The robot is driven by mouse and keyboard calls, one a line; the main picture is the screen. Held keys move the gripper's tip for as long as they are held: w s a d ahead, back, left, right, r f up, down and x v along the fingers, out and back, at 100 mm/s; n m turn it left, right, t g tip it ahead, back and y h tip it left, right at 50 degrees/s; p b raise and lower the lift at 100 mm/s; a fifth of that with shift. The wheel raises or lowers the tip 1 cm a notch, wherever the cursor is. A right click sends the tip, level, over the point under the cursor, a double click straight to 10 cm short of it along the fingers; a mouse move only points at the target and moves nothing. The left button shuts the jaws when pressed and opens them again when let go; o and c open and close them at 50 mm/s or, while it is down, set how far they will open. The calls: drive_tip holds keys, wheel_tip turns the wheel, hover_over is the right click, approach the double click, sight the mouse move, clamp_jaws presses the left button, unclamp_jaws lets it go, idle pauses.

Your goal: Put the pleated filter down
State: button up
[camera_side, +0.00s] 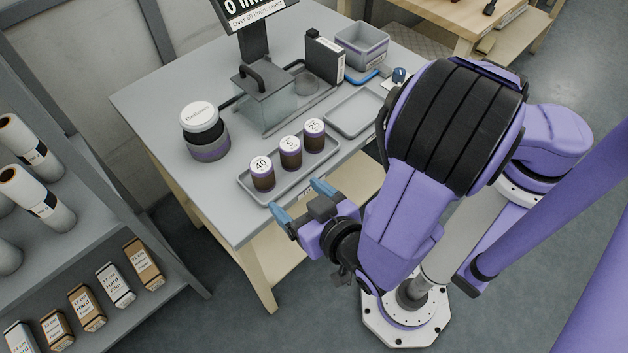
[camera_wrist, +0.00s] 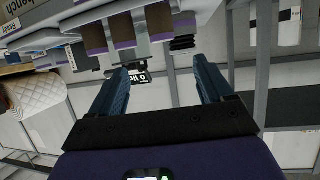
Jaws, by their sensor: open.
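I cannot tell for certain which thing is the pleated filter. My gripper (camera_side: 300,199) is open and empty, just in front of the tray, apart from the cylinders. In the wrist view the scene is upside down; my open fingers (camera_wrist: 161,66) have nothing between them, and brown cylinders with purple bands (camera_wrist: 128,31) show beyond.
A round grey pot with a white lid (camera_side: 200,118) stands left of the tray. Behind are a clear box with a black handle (camera_side: 266,100), a dark upright case (camera_side: 324,58) and a grey bin (camera_side: 362,45). An empty shallow tray (camera_side: 352,112) lies to the right.

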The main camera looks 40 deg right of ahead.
drive_tip(key=a+n+g+y, duration=0.3)
drive_tip(key=a+g+y, duration=0.1)
drive_tip(key=g+y, duration=0.15)
drive_tip(key=s+d+r+n+g+y, duration=0.2)
drive_tip(key=s+d+r+n+g, duration=0.25)
drive_tip(key=r+g, duration=0.3)
drive_tip(key=s+d+r+n+h, duration=0.1)
drive_tip(key=d+r+n, duration=0.1)
drive_tip(key=d, duration=0.6)
drive_tip(key=s+d+r+n+h, duration=0.1)
drive_tip(key=d+r+n+h, duration=0.1)
drive_tip(key=d, duration=0.6)
drive_tip(key=s+d+r+n+h, duration=0.2)
drive_tip(key=d+r+n, duration=0.1)
drive_tip(key=d, duration=0.6)
drive_tip(key=shift+r, duration=0.25)
